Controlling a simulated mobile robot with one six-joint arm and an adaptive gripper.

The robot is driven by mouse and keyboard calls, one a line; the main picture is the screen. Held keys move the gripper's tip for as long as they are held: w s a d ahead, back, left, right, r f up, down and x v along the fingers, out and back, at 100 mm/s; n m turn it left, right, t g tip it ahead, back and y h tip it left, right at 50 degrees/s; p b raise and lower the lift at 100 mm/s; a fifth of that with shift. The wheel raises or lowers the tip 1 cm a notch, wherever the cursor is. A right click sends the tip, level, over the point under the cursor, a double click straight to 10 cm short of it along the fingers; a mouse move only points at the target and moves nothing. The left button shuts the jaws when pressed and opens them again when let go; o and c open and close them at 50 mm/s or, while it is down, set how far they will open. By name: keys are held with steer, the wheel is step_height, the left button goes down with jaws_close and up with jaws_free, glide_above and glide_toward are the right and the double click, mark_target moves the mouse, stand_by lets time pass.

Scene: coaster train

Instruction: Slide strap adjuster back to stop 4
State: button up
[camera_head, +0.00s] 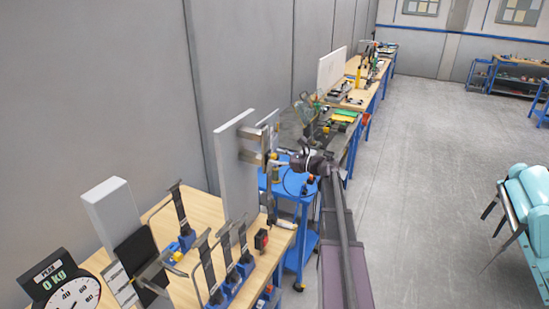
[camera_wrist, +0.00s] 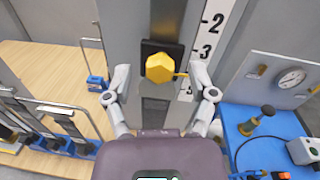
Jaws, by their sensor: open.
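The strap adjuster is a yellow faceted knob (camera_wrist: 159,68) on a dark slider block, set on a vertical metal strip on a grey upright panel (camera_wrist: 121,25). A thin yellow pointer (camera_wrist: 181,74) reaches from it to the white number scale (camera_wrist: 208,40). The pointer lies below the printed 3. A lower number is partly hidden by my right finger, and I cannot read it surely. My gripper (camera_wrist: 161,76) is open, with one finger on each side of the knob and gaps visible. In the head view, my gripper (camera_head: 285,163) is at the panel's right side, and the knob is too small to make out surely.
A wooden bench (camera_head: 204,211) with several strap stands (camera_head: 243,262) and a dial scale (camera_head: 68,287) is at left. A blue cart (camera_wrist: 265,130) with a gauge panel (camera_wrist: 278,79) and tools is right of the panel. Open floor (camera_head: 437,150) lies right.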

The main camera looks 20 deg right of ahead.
steer(key=v, duration=1)
steer(key=shift+s+d, duration=0.25)
steer(key=shift+s, duration=0.05)
stand_by(0.5)
